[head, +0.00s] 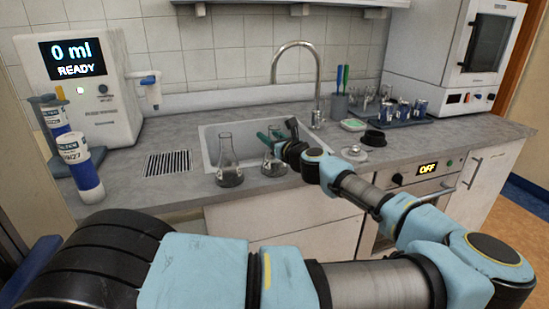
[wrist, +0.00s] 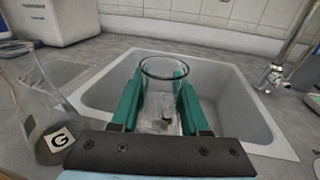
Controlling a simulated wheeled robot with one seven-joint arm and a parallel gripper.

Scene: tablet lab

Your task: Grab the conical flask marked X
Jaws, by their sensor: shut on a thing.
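A clear conical flask (head: 274,165) stands at the front edge of the sink, and my gripper (head: 268,138) is shut on its neck. In the wrist view the green fingers of my gripper (wrist: 158,103) lie on both sides of this held flask (wrist: 163,72). Its label is hidden, so I cannot read its mark. A second conical flask (head: 228,165) stands on the counter to its left. In the wrist view this second flask (wrist: 35,105) has a label with the letter G.
The sink (head: 212,142) lies behind the flasks, with a tall curved tap (head: 318,80). A dispenser (head: 100,95) reading 0 ml and blue-white bottles (head: 82,170) stand at left. A drain grille (head: 168,163) is in the counter.

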